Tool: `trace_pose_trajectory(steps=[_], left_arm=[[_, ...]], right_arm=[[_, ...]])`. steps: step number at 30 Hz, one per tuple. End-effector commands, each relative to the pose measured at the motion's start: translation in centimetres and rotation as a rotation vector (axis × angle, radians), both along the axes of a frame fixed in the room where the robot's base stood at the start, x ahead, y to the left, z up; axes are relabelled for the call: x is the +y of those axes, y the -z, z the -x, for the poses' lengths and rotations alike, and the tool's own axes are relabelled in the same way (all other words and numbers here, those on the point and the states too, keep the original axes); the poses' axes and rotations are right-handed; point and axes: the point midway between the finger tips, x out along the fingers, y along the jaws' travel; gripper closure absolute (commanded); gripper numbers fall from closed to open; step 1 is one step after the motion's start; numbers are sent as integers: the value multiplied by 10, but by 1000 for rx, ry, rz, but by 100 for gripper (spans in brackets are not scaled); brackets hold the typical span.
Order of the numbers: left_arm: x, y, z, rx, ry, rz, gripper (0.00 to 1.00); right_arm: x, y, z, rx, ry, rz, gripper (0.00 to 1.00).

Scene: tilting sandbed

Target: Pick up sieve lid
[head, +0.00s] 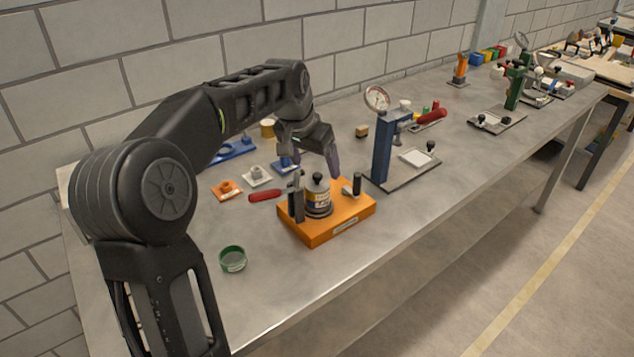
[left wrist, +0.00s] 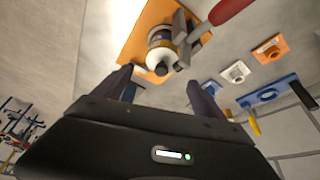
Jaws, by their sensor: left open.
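The sieve lid (head: 317,186) is a grey cap with a dark knob. It sits on top of a short labelled canister (head: 319,206) on an orange base block (head: 345,222). In the left wrist view the lid (left wrist: 160,58) shows at the end of the canister, its dark knob facing the gripper. My left gripper (head: 310,167) is open and empty, slightly above and behind the lid, apart from it. In the left wrist view its fingers (left wrist: 158,78) stand either side of the knob's line. My right gripper is not in view.
A blue gauge stand (head: 382,150) is to the right. A green ring (head: 232,260) lies front left; orange (head: 227,189) and white (head: 256,176) fixtures lie behind left. The front table edge is clear.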

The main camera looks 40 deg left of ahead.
Motion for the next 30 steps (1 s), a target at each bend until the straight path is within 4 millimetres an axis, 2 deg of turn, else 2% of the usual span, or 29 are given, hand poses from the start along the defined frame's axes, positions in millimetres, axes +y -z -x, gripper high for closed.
trace_pose_trajectory(steps=[10, 16, 21, 30], left_arm=[[1, 4, -2, 0, -1, -1, 19], [2, 29, -9, 4, 0, 0, 19], [3, 47, -17, 1, -1, 0, 19], [3, 49, -18, -1, -1, -1, 19]], right_arm=[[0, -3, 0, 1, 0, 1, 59], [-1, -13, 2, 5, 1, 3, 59], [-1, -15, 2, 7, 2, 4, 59], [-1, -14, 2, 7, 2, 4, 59]])
